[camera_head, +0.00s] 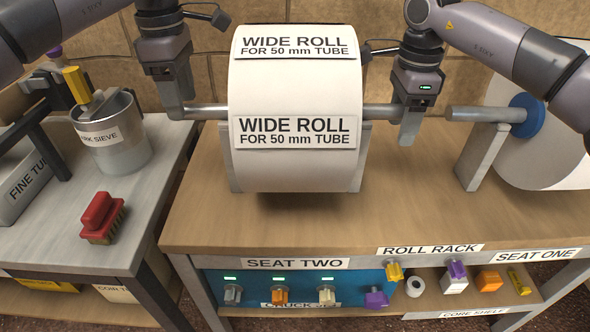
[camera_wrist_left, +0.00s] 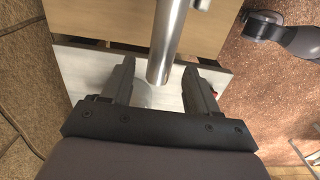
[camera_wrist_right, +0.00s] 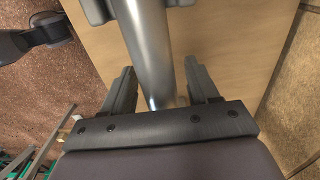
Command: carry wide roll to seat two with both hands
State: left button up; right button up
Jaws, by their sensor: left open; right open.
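The wide roll (camera_head: 295,95) is a large white paper roll with two "WIDE ROLL FOR 50 mm TUBE" labels. It sits above the "SEAT TWO" label (camera_head: 292,263), between two grey upright supports (camera_head: 363,155). A steel bar (camera_head: 382,111) sticks out of both its sides. My left gripper (camera_head: 178,115) is at the bar's left end, open, with a finger on either side of the bar (camera_wrist_left: 165,50). My right gripper (camera_head: 412,120) is at the right end, open, with the bar (camera_wrist_right: 152,55) between its fingers. I cannot tell whether the fingers touch the bar.
Another white roll with a blue hub (camera_head: 526,115) stands at the right on its own bar and support (camera_head: 482,157). A side table at the left holds a metal sieve pot (camera_head: 113,140) and a red brush (camera_head: 101,217). The bench front (camera_head: 300,220) is clear.

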pick_arm(q)
notch_tip(320, 180, up, 8)
jog(key=shift+r, duration=0.2)
pick_arm(e)
notch_tip(320, 180, up, 12)
dwell(0.5)
pick_arm(q)
jog(key=shift+o, duration=1.2)
notch_tip(320, 180, up, 7)
jog(key=p, duration=0.9)
pick_arm(e)
notch_tip(320, 180, up, 10)
jog(key=shift+f, duration=0.25)
jog(key=shift+o, duration=1.2)
